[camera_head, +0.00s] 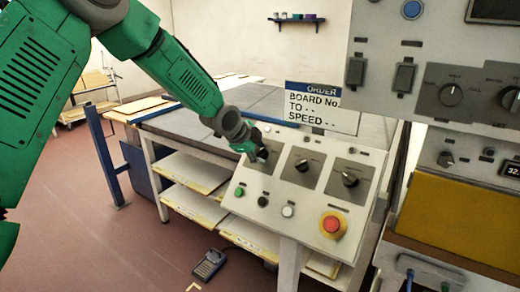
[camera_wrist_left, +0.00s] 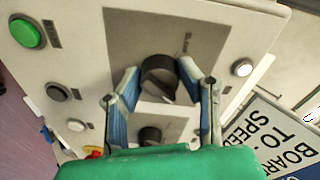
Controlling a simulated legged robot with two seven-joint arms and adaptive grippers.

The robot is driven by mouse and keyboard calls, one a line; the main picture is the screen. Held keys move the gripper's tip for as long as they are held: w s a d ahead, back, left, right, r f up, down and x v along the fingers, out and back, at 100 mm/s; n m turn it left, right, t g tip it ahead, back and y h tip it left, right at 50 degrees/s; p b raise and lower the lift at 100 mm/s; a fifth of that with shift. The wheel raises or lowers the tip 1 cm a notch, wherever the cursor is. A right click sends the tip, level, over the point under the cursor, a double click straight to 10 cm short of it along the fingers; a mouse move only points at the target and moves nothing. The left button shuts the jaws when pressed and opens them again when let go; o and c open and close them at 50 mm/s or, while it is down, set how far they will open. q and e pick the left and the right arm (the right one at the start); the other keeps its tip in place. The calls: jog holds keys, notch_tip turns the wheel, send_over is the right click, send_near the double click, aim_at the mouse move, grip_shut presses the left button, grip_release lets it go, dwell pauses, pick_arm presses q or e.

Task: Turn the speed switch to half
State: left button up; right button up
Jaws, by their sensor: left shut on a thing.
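The console (camera_head: 236,205) has a row of three dark rotary knobs on grey plates. My left gripper (camera_head: 262,155) is at the leftmost knob and mostly covers it in the head view. In the left wrist view the two blue-padded fingers of this gripper (camera_wrist_left: 160,82) are shut on that dark knob (camera_wrist_left: 158,72), one on each side. The knob is still mounted on its plate. The middle knob (camera_head: 302,165) and right knob (camera_head: 349,179) are free. My right gripper is not in view.
Below the knobs are a green button (camera_head: 239,191), a black one, a white one and a red emergency stop (camera_head: 332,225) on yellow. An order sign (camera_head: 321,107) stands behind the console. A panel with more knobs (camera_head: 451,94) is at right. A pedal (camera_head: 209,264) lies on the floor.

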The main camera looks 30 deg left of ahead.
pick_arm(q)
jog(key=n+p, duration=0.1)
jog(key=n, duration=0.2)
jog(key=shift+n, duration=0.3)
jog(key=shift+n+t, duration=0.3)
jog(key=shift+n, duration=1.4)
jog(key=o, duration=1.1)
jog(key=shift+o, duration=0.2)
